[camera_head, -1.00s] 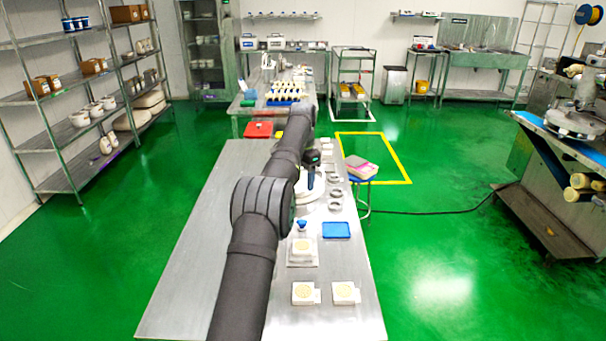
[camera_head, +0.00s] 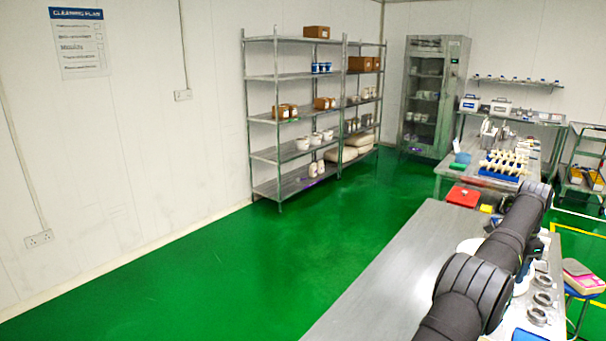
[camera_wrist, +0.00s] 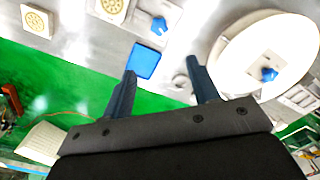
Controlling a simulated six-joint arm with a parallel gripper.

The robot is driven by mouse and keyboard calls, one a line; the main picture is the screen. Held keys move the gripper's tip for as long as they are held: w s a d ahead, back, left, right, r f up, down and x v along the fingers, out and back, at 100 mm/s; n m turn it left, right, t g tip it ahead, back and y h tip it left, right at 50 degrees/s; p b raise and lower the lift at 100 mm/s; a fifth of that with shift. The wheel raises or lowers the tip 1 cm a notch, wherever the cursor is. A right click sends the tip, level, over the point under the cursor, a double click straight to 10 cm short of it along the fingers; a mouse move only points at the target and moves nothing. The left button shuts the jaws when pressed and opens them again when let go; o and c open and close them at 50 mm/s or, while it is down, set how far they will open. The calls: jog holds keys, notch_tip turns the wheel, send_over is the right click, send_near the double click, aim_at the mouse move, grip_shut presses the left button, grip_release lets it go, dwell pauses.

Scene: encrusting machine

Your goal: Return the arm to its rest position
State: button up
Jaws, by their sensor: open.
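My gripper (camera_wrist: 160,84) shows in the wrist view with its two dark blue fingers apart and nothing between them. It hangs over the edge of the steel table (camera_head: 385,285), with a blue tray (camera_wrist: 145,61) beyond the fingertips. In the head view my arm stretches over the right part of the table, and my gripper is hidden behind it. A white round plate with a blue knob (camera_wrist: 269,74) lies to the right of the fingers in the wrist view.
White blocks with round patterned tops (camera_wrist: 38,21) lie at the table's edge. A pink-and-white device (camera_head: 582,275) sits on a stool beside the table. Metal ring parts (camera_head: 542,299) line the right side. Green floor (camera_head: 210,270) is free on the left.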

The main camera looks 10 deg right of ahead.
notch_tip(320, 180, down, 17)
jog(key=shift+r, duration=0.1)
dwell(0.3)
notch_tip(320, 180, up, 18)
notch_tip(320, 180, down, 18)
jog(key=shift+r, duration=0.15)
jog(key=shift+n, duration=0.3)
jog(key=n, duration=0.7)
jog(key=shift+w, duration=0.1)
jog(key=n, duration=0.4)
jog(key=shift+a, duration=0.1)
jog(key=shift+w+a+n, duration=0.1)
jog(key=shift+n, duration=2.2)
